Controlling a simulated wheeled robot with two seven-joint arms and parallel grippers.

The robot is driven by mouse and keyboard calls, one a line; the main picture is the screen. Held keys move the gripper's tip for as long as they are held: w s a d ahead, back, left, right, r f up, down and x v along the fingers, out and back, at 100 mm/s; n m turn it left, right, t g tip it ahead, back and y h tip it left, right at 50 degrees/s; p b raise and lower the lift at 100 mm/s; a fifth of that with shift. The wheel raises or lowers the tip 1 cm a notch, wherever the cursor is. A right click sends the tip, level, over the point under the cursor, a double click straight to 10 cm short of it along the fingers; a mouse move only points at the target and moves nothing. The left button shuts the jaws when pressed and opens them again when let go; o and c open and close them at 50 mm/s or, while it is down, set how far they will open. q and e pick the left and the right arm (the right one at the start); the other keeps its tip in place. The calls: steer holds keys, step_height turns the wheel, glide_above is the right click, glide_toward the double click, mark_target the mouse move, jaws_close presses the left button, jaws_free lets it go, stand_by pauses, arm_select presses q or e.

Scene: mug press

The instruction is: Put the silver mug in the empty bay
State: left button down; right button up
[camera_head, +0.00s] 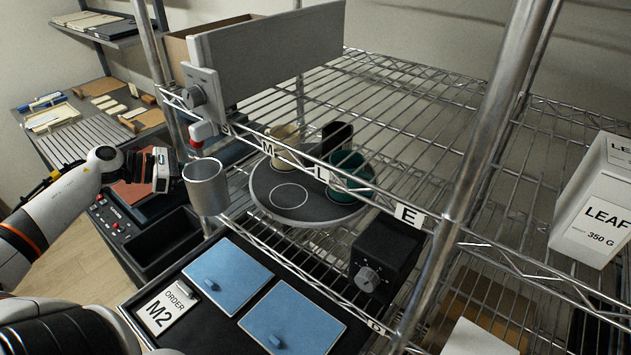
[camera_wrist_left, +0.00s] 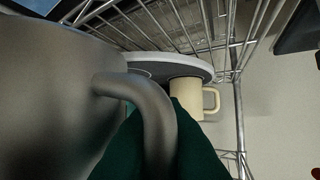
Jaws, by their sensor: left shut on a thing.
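The silver mug (camera_head: 206,188) is upright, held by its handle in my left gripper (camera_head: 176,176), in front of the wire rack at left. In the left wrist view the mug (camera_wrist_left: 50,100) fills the left side, and its handle (camera_wrist_left: 150,105) runs between dark green shapes that look like my fingers. A round grey tray (camera_head: 268,200) is on the rack, right of the mug. It bears a cream mug (camera_head: 284,146), a black mug (camera_head: 337,138) and a teal mug (camera_head: 347,172). Its front bay, marked by a white ring (camera_head: 289,196), is empty. My right gripper is out of view.
A wire shelf edge with letter tags (camera_head: 322,174) runs above the tray. A grey panel with a knob (camera_head: 198,94) stands up at left. A black box with a dial (camera_head: 385,258) is right of the tray. Blue lids (camera_head: 228,275) and an order card (camera_head: 166,307) lie below.

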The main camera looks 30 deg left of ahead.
arm_select(q)
steer(key=w+d, duration=0.2)
steer(key=w, duration=0.1)
steer(key=w+d, duration=0.2)
steer(key=w, duration=0.1)
steer(key=w+d+b, duration=0.1)
steer(key=w, duration=0.2)
steer(key=shift+d+r, duration=0.15)
steer(key=shift+d, duration=0.25)
steer(key=shift+w+d, duration=0.15)
steer(key=shift+w, duration=0.1)
steer(key=shift+w+d+r, duration=0.15)
steer(key=shift+w, duration=0.1)
steer(key=shift+w+d, duration=0.35)
steer(key=shift+w, duration=0.2)
steer(key=w+d, duration=0.1)
steer(key=w+d+p, duration=0.1)
steer(key=w, duration=0.1)
steer(key=shift+p, duration=0.3)
steer(key=shift+w+d, duration=0.2)
steer(key=shift+w, duration=0.05)
step_height(320, 180, down, 3)
steer(key=shift+f+p, duration=0.1)
steer(key=shift+p, duration=0.9)
steer(key=shift+f, duration=0.25)
steer(key=shift+f, duration=0.1)
